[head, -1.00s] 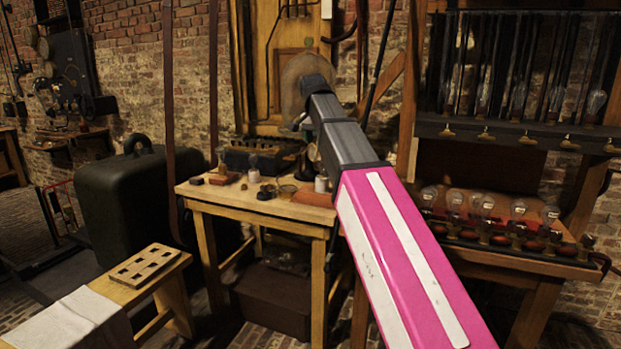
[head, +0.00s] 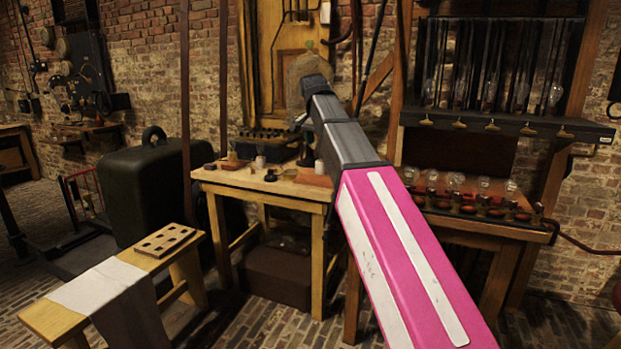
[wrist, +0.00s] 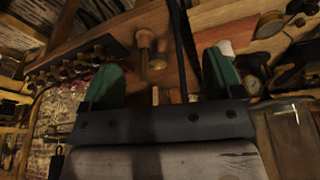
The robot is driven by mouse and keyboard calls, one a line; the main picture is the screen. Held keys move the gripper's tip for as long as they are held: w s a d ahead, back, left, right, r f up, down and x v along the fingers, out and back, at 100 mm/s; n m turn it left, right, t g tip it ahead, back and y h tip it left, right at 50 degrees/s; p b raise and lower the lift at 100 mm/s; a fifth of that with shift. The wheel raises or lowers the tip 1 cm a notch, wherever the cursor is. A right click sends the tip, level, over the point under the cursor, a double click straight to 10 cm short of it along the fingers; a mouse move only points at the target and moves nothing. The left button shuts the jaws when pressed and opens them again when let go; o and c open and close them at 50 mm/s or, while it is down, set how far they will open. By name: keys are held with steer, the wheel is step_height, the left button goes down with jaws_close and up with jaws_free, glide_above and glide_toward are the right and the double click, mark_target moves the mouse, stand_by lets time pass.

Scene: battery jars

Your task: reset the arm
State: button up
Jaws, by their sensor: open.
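My pink and grey arm (head: 395,255) reaches up and forward from the lower right in the head view. Its far end is in front of the wooden table, and the fingers are hard to make out there. In the wrist view my gripper (wrist: 160,85) shows two green fingers spread wide apart. It is open, with nothing held between the fingers. Small items on a wooden surface show beyond the fingers.
A wooden table (head: 270,190) with small items stands ahead. A bench (head: 55,318) with a holed block (head: 164,240) and a pale cloth (head: 98,285) is at left. A dark green case (head: 150,195) stands behind it. A bulb rack (head: 500,128) is at right. Brick floor shows in front.

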steer(key=s+d+f+n, duration=0.1)
steer(key=d+f, duration=0.2)
steer(key=f, duration=0.6)
steer(key=s+d+f+n+g, duration=0.1)
steer(key=s+d+f, duration=0.1)
steer(key=f, duration=0.8)
steer(key=s+d+f+n, duration=0.1)
steer(key=d+f+n, duration=0.15)
steer(key=f, duration=0.65)
steer(key=s+d+f, duration=0.2)
steer(key=s+f, duration=0.3)
steer(key=f, duration=0.2)
steer(key=s+d+f+n+g+y, duration=0.1)
steer(key=s+d+f, duration=0.2)
steer(key=s+f, duration=0.2)
steer(key=s+d+f+n, duration=0.1)
steer(key=s+d+f, duration=0.2)
steer(key=f, duration=0.8)
steer(key=shift+s+y, duration=0.4)
steer(key=shift+s, duration=0.8)
steer(key=shift+n, duration=0.25)
